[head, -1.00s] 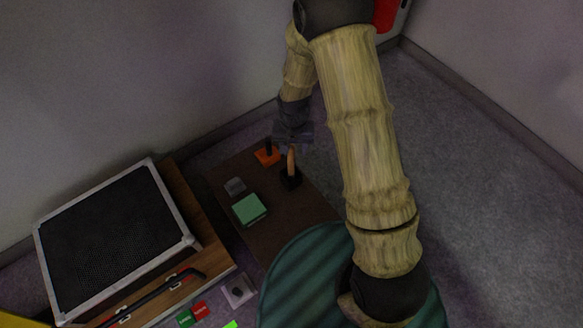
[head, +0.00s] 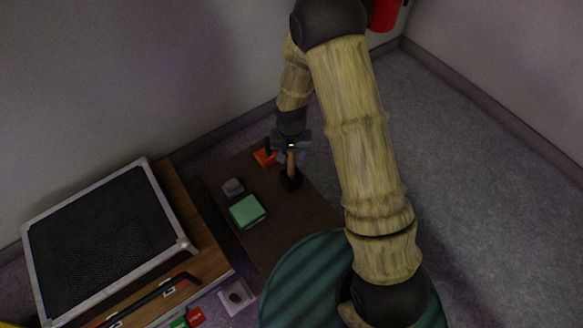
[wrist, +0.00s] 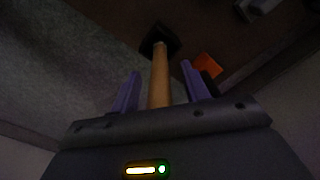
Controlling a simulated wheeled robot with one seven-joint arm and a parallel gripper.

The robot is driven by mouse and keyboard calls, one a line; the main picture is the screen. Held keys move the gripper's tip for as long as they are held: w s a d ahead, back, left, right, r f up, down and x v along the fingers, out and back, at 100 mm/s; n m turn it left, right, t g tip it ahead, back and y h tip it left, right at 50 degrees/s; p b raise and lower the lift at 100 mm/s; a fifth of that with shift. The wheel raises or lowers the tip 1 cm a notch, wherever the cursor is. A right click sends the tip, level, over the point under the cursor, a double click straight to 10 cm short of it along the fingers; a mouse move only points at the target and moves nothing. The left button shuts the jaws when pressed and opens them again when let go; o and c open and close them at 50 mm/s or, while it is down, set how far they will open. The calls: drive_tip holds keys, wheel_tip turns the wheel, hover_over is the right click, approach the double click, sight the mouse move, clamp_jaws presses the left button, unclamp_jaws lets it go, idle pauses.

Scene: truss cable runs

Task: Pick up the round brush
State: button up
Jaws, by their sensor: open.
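The round brush looks to be the upright piece with a tan wooden handle (head: 291,164) rising from a dark base (head: 290,180) on the brown tabletop. Its bristles cannot be made out. My gripper (head: 291,148) is over the handle's upper end and hides it in the head view. In the wrist view, my gripper (wrist: 160,72) is open, with one purple finger on each side of the handle (wrist: 159,80). A gap shows on both sides, and the dark base (wrist: 160,40) lies beyond the fingertips.
An orange block with a dark upright part (head: 264,157) stands close to the left of the gripper. A green block (head: 247,211) and a small grey block (head: 233,187) sit farther left on the brown tabletop (head: 275,235). A black mesh-topped case (head: 105,240) stands at left.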

clamp_jaws()
drive_tip(key=shift+r, duration=0.1)
wheel_tip(320, 180, up, 10)
drive_tip(key=p, duration=0.6)
idle(0.5)
